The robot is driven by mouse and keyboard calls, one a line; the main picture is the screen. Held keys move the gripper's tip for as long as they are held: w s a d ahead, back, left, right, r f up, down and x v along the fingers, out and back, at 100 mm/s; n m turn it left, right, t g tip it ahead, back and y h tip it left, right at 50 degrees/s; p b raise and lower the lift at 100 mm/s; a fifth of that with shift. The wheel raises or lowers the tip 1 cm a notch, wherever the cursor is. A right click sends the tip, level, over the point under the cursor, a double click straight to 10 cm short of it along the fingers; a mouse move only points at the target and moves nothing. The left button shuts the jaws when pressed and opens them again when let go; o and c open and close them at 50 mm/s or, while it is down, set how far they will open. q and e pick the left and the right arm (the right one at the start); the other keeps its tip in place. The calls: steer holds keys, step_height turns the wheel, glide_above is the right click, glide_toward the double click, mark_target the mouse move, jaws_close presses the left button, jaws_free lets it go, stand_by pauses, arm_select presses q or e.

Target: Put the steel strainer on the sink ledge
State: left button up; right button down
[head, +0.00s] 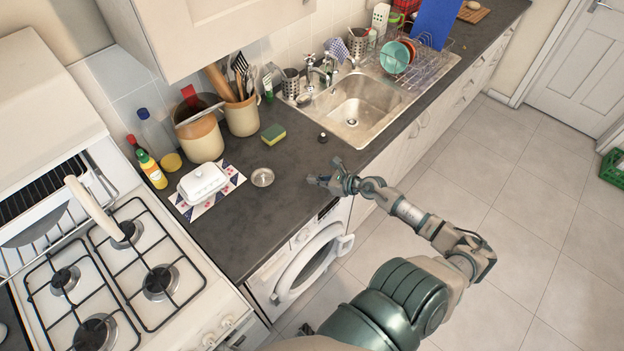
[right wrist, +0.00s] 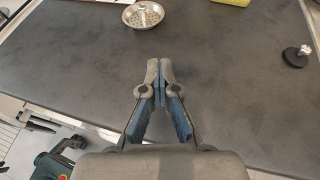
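The steel strainer (head: 262,177) is a small round dish lying on the dark counter, right of the butter dish. In the right wrist view, the strainer (right wrist: 143,14) shows its perforated bowl and central knob near the top edge. My right gripper (head: 318,181) is over the counter's front edge, to the right of the strainer and apart from it. In the right wrist view, its fingertips (right wrist: 159,68) meet with nothing between them. The sink ledge (head: 324,120) is the steel rim around the basin, farther back to the right.
A black plug (head: 322,137) stands between the strainer and the sink. A green-yellow sponge (head: 273,133) lies behind the strainer. A white butter dish (head: 203,182) sits on a patterned mat to its left.

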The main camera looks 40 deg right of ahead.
steer(key=shift+c, duration=1.9)
jaws_free()
steer(key=shift+d, duration=0.1)
